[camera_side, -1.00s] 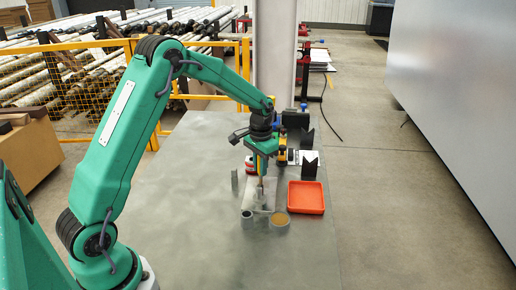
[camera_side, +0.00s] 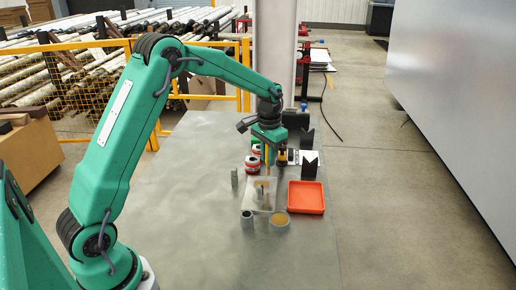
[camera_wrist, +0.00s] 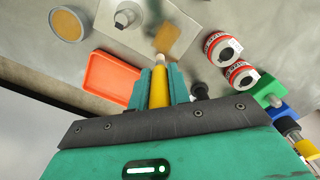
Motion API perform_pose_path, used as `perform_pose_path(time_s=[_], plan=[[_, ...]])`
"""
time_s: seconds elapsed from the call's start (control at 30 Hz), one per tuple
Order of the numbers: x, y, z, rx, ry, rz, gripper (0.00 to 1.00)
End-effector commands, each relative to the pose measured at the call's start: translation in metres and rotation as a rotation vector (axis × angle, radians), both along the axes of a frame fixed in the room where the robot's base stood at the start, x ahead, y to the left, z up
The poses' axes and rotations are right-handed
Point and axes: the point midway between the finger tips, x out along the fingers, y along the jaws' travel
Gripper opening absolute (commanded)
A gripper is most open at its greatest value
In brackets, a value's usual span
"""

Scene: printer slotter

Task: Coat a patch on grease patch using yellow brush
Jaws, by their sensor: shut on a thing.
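My gripper (camera_side: 267,152) is shut on the yellow brush (camera_wrist: 159,88), which points down between its jaws. In the wrist view the brush tip lies in front of the near edge of an amber-brown patch (camera_wrist: 178,38). That patch lies on a pale plate (camera_wrist: 118,36), which also shows in the side view (camera_side: 248,200) below my gripper. The brush tip appears above the plate; I cannot tell whether it touches. A round grey pot (camera_side: 279,222) with amber grease stands just in front of the plate, and shows in the wrist view (camera_wrist: 68,25).
A red-orange tray (camera_side: 306,197) lies right of the plate. A small grey cup (camera_side: 248,221) and a thin grey post (camera_side: 234,179) stand nearby. Red-and-white cans (camera_wrist: 223,48) and dark V-shaped blocks (camera_side: 310,165) stand behind. The left of the table is clear.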

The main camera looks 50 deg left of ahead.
Motion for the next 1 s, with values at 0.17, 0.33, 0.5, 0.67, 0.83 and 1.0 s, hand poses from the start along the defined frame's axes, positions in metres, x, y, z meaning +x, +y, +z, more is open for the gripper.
perform_pose_path(time_s=[0.17, 0.33, 0.5, 0.67, 0.83, 1.0], plan=[[0.0, 0.0, 0.017, 0.0, -0.001, 0.0, 0.0], [0.0, 0.0, 0.032, 0.0, -0.002, 0.0, 0.0], [0.0, 0.0, 0.04, 0.0, 0.0, 0.0, 0.0], [0.0, 0.0, 0.041, 0.0, 0.001, 0.0, 0.0], [0.0, 0.0, 0.041, 0.0, 0.0, 0.0, 0.0], [0.0, 0.0, 0.041, 0.0, 0.0, 0.0, 0.0]])
